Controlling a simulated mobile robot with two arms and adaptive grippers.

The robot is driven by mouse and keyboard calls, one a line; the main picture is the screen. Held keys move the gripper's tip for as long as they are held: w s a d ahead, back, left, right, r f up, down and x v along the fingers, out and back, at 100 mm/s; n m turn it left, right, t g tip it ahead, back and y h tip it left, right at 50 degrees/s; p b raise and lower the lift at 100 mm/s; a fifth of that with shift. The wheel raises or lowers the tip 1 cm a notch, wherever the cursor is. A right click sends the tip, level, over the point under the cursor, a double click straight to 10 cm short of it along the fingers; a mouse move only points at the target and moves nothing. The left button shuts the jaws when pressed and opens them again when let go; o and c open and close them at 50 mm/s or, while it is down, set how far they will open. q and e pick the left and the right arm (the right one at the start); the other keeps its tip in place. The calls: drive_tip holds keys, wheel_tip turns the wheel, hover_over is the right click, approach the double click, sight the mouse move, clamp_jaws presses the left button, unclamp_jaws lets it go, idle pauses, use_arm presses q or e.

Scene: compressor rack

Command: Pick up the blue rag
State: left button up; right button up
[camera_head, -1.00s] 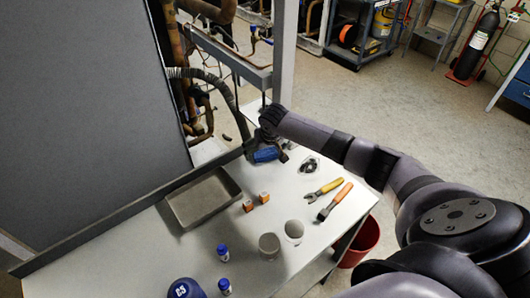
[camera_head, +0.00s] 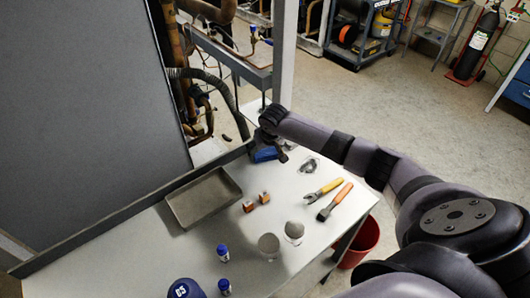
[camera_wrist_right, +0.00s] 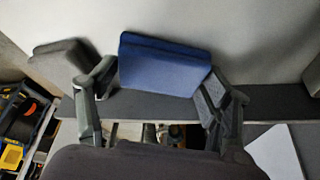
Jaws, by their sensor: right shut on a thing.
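The blue rag (camera_head: 265,155) is at the far end of the white table, under my right gripper (camera_head: 273,143). In the right wrist view the rag (camera_wrist_right: 165,65) looks like a folded blue pad between the two fingers of my right gripper (camera_wrist_right: 155,88), which is shut on it. Whether the rag still touches the table is hard to tell. My left gripper is not in view.
The table (camera_head: 150,255) holds a grey tray (camera_head: 180,218), small orange boxes (camera_head: 264,198), two cups (camera_head: 294,230), yellow-handled pliers (camera_head: 325,188), an orange-handled tool (camera_head: 335,202) and blue-capped bottles (camera_head: 222,252). A grey panel (camera_head: 90,100) stands at left. A red bin (camera_head: 362,242) stands beside the table.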

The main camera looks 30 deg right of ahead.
sight(266, 152)
drive_tip(key=shift+s+r+b, duration=0.15)
drive_tip(key=shift+r+b, duration=0.25)
drive_tip(key=shift+b, duration=0.1)
wheel_tip(266, 152, up, 6)
drive_tip(key=shift+r+b, duration=0.25)
drive_tip(key=shift+b, duration=0.55)
drive_tip(key=s+d+b, duration=0.1)
drive_tip(key=s+b, duration=0.2)
drive_tip(key=s, duration=1.6)
drive_tip(key=shift+s+d+f+b, duration=0.15)
drive_tip(key=shift+s+d+b, duration=0.1)
drive_tip(key=shift+d+b, duration=0.1)
drive_tip(key=shift+a, duration=0.1)
